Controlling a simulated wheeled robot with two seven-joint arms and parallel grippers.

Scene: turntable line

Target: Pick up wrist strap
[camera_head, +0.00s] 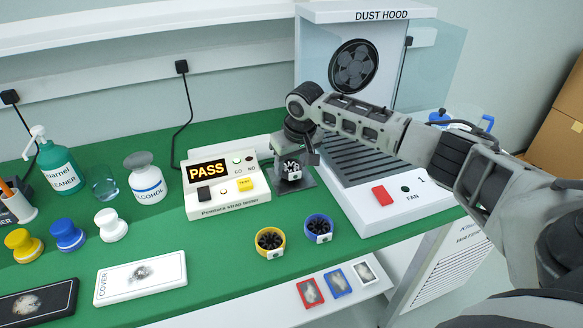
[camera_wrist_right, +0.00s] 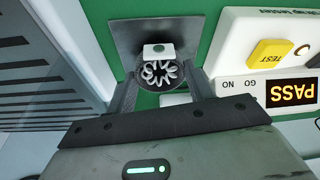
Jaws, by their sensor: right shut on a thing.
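A black wrist strap (camera_head: 291,170) with a pale coiled cord inside and a white green-dotted tag is right of the tester. It also shows in the right wrist view (camera_wrist_right: 161,72). My right gripper (camera_head: 298,157) is shut on it, with one finger on each side. The strap is over a dark square plate (camera_head: 305,185); I cannot tell if it touches the plate. A yellow strap (camera_head: 270,241) and a blue strap (camera_head: 318,229), each with a dark coil and white tag, lie nearer the front edge. My left gripper is not in view.
The strap tester (camera_head: 225,207), showing PASS, stands close on the left. The dust hood (camera_head: 385,200) with its grey grille is close on the right. Bottles, knobs and a white cover box (camera_head: 140,275) fill the left. Coloured cards (camera_head: 338,283) mark the front shelf.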

